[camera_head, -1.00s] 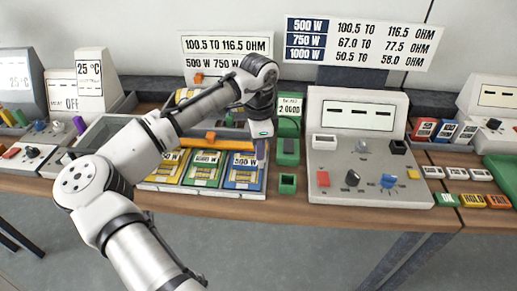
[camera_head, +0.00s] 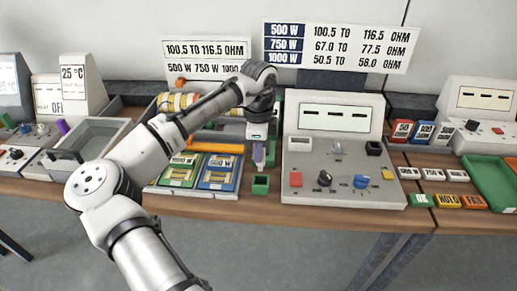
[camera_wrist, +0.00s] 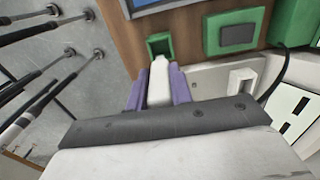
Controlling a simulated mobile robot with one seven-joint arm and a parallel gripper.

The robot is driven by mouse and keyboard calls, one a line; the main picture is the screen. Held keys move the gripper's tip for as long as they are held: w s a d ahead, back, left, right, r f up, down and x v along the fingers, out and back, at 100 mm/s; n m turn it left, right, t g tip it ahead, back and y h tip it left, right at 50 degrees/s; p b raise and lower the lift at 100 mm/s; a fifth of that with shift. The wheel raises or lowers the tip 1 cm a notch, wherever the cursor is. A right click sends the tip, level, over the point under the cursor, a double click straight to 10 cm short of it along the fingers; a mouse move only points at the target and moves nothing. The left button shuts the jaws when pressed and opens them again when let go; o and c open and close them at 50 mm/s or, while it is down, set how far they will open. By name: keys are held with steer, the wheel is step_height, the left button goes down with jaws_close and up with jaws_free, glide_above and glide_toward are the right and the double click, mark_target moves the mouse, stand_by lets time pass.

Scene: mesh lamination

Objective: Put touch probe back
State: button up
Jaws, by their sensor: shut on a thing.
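My gripper (camera_head: 258,156) hangs just above and behind a small green open-topped holder (camera_head: 260,185) at the table's front edge. In the wrist view its two purple fingers (camera_wrist: 159,86) are shut on a slim white piece, which I take to be the touch probe (camera_wrist: 160,78). The probe's tip lies close to the mouth of the green holder (camera_wrist: 160,45); I cannot tell if they touch. In the head view the probe is too small to make out clearly between the fingers.
A grey meter console (camera_head: 340,170) with knobs stands just right of the green holder. In the wrist view a green block with a grey face (camera_wrist: 236,36) stands beside the holder.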

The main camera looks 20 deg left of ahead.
mark_target(259, 170)
steer(key=shift+f+b, duration=1.6)
steer(key=shift+f, duration=0.2)
steer(key=shift+f+b, duration=0.4)
steer(key=shift+f, duration=1.4)
steer(key=o, duration=0.9)
step_height(259, 170, up, 14)
steer(key=shift+f+b, duration=0.1)
steer(key=shift+b, duration=0.9)
